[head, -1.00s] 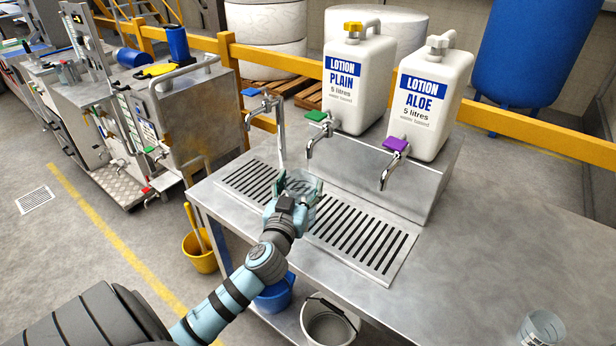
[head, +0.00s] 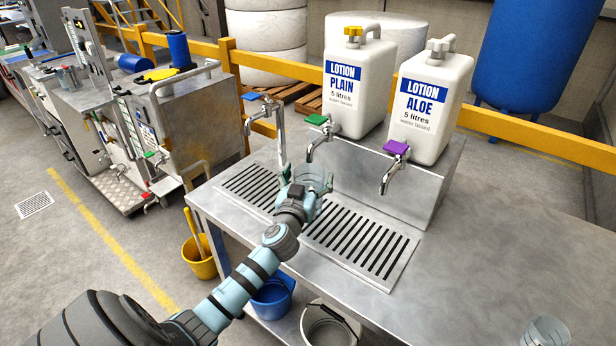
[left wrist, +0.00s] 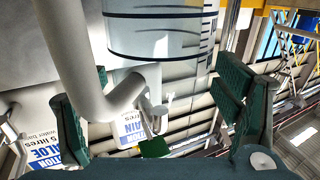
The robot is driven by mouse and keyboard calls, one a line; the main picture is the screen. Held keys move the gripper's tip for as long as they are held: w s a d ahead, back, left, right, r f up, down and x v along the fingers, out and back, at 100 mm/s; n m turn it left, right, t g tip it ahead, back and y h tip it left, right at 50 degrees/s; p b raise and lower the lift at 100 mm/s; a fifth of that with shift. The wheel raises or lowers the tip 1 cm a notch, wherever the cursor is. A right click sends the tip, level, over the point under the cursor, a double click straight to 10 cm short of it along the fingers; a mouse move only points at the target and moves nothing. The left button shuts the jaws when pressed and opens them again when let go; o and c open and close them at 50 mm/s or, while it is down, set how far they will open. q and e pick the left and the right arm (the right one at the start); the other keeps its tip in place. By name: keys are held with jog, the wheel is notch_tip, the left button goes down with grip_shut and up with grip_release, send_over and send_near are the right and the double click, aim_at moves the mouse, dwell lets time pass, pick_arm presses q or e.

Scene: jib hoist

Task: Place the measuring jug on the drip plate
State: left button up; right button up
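The clear measuring jug (head: 313,179) is at my left gripper (head: 304,183), in front of the green-levered tap (head: 322,125). The fingers are on either side of it and appear shut on it; finger contact is hard to make out. In the left wrist view the jug's clear body with dark rings (left wrist: 160,35) fills the upper middle, beyond the two green fingers (left wrist: 150,95). A grey tap spout (left wrist: 75,60) crosses close by. The slotted drip plate (head: 365,240) lies in the bench top below and right of the gripper. My right gripper is out of view.
A purple-levered tap (head: 393,165) and a blue-levered tap (head: 265,110) stand at either side. Two white lotion containers (head: 357,85) stand on the raised metal block. Another clear vessel (head: 545,331) is at the lower right.

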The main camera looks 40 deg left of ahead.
pick_arm(q)
jog(key=v, duration=1.2)
jog(key=shift+s+r, duration=0.1)
